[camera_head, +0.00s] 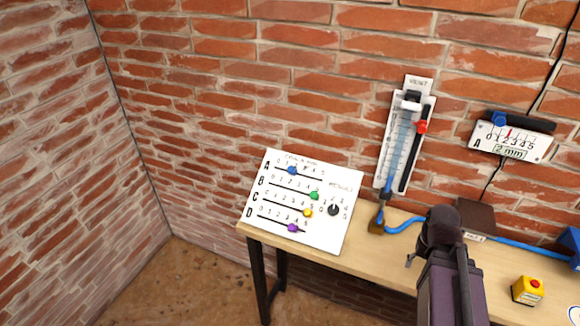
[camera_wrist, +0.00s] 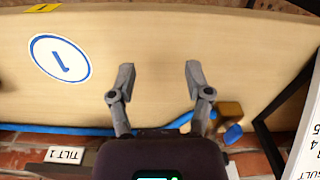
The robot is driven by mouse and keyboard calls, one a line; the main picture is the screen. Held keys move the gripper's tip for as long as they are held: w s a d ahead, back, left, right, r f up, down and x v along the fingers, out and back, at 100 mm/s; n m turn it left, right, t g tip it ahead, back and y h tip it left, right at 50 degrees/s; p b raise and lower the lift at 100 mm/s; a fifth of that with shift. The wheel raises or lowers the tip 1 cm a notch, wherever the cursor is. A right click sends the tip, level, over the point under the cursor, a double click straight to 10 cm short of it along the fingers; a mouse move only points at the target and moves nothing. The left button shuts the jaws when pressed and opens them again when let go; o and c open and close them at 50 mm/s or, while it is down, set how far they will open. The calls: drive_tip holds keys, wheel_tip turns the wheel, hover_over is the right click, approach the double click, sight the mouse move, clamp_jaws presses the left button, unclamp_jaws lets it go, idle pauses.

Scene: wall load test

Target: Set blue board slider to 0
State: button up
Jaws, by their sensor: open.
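The white board (camera_head: 262,215) leans on the left end of the table, with four lettered slider rows. The blue board slider (camera_head: 291,170) sits in the top row, A, left of the middle of its track and right of the 0 mark. The number under it is hidden. Green (camera_head: 314,196), yellow (camera_head: 307,213) and purple (camera_head: 292,228) sliders sit in the rows below. My gripper (camera_wrist: 158,75) is open and empty over the tabletop in the wrist view, apart from the board. The board's edge (camera_wrist: 304,150) shows at lower right there.
The wooden table (camera_head: 370,255) runs along the brick wall. A tube gauge (camera_head: 403,140) with a red slider and a wall meter (camera_head: 512,140) with another blue knob hang to the right. A blue hose (camera_head: 405,226) and yellow button box (camera_head: 527,290) lie on the table.

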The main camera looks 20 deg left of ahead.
drive_tip(key=w+a+r+p, duration=0.6)
drive_tip(key=w, duration=0.1)
wheel_tip(320, 180, up, 17)
drive_tip(key=m+p, duration=0.1)
drive_tip(key=p, duration=1.6)
hover_over(291, 168)
drive_tip(key=shift+r, duration=0.2)
drive_tip(key=shift+f, duration=0.2)
wheel_tip(291, 168, down, 14)
drive_tip(key=b, duration=1.3)
drive_tip(key=shift+r, duration=0.25)
